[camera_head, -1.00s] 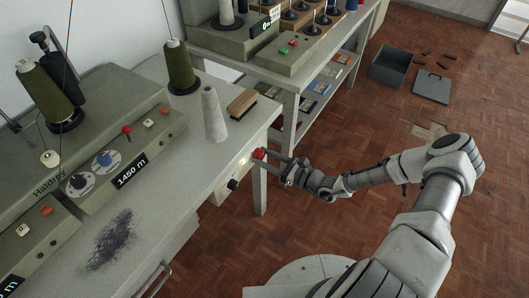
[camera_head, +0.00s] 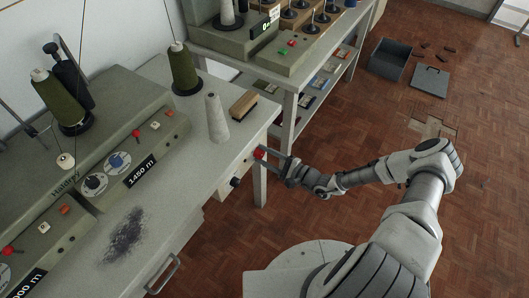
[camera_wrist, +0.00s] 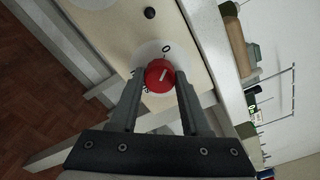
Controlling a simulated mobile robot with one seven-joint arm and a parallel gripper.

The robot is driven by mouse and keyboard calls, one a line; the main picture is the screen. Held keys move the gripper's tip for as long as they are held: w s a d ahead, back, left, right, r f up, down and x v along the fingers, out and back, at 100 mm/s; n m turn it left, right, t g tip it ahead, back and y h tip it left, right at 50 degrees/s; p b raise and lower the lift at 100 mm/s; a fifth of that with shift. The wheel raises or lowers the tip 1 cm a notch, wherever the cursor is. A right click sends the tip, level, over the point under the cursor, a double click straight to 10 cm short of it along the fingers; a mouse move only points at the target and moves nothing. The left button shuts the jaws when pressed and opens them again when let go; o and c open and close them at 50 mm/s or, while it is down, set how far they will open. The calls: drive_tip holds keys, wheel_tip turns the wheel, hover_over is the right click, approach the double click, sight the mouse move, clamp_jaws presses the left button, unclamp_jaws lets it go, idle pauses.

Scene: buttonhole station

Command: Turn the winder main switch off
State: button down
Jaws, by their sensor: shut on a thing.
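The winder main switch is a red rotary knob (camera_wrist: 159,74) with a white pointer line, on a round white dial plate (camera_wrist: 148,50) marked O. The pointer lies slanted, and a second mark beside the knob is partly hidden. In the head view the red knob (camera_head: 260,153) sits on the front panel of the winder bench. My gripper (camera_wrist: 160,82) is shut on the knob, one finger on each side. In the head view my gripper (camera_head: 270,157) reaches the panel from the right.
A black knob (camera_head: 235,182) sits on the panel left of the red one. A shelf unit (camera_head: 300,75) is behind. A grey crate (camera_head: 390,60) lies on the open floor.

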drive_tip(key=shift+n+p, duration=0.4)
drive_tip(key=shift+n, duration=0.4)
drive_tip(key=shift+c, duration=1.8)
unclamp_jaws()
drive_tip(key=v, duration=1.7)
drive_tip(key=shift+s+d, duration=0.15)
